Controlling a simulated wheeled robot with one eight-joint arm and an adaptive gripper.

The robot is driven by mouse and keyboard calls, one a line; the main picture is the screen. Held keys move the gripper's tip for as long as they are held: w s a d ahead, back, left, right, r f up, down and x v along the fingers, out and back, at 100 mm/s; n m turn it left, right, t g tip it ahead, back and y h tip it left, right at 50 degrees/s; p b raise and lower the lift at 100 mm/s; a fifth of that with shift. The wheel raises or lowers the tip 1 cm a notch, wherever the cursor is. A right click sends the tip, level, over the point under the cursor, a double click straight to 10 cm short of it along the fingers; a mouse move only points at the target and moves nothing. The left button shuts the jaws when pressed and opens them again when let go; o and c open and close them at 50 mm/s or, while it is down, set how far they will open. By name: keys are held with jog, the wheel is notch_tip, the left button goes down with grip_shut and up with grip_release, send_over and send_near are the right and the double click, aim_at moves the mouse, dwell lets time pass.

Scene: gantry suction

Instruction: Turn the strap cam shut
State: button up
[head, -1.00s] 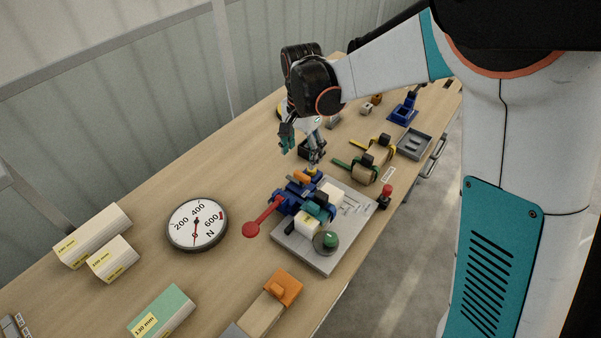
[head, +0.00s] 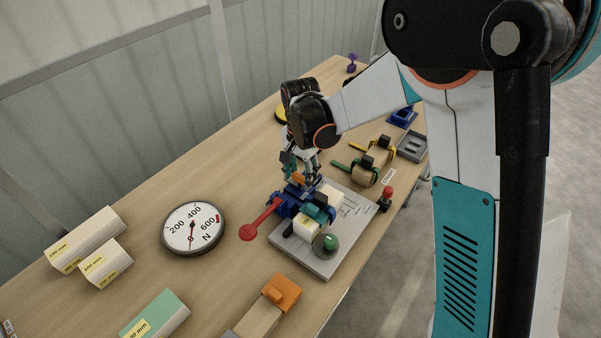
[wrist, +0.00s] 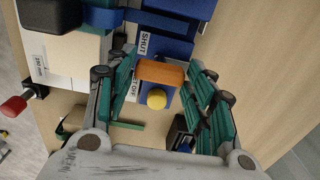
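The strap cam (wrist: 160,73) is an orange block with a yellow ball knob (wrist: 156,98), on a blue body in the wrist view. A SHUT label (wrist: 145,43) lies above it, and a partly hidden label ending in "OFF" (wrist: 133,90) lies beside it, near the knob. In the head view the orange cam (head: 298,179) shows at the far end of the blue clamp (head: 287,205). My gripper (wrist: 163,65) is open, with one teal finger on each side of the cam. Gaps show between fingers and cam. In the head view my gripper (head: 303,178) is low over the clamp.
A red-ended lever (head: 249,231) sticks out left of the clamp. The grey base plate (head: 318,265) carries a green dome (head: 326,244). A round gauge (head: 193,228) and white blocks (head: 85,238) stand left. Strapped parts (head: 365,172) stand right.

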jog(key=c, duration=0.4)
jog(key=shift+o, duration=0.2)
jog(key=shift+n, duration=0.3)
jog(key=n, duration=0.3)
jog(key=shift+n, duration=0.3)
jog(key=n, duration=0.4)
jog(key=shift+n, duration=0.3)
jog(key=n, duration=0.4)
jog(key=shift+n, duration=2.5)
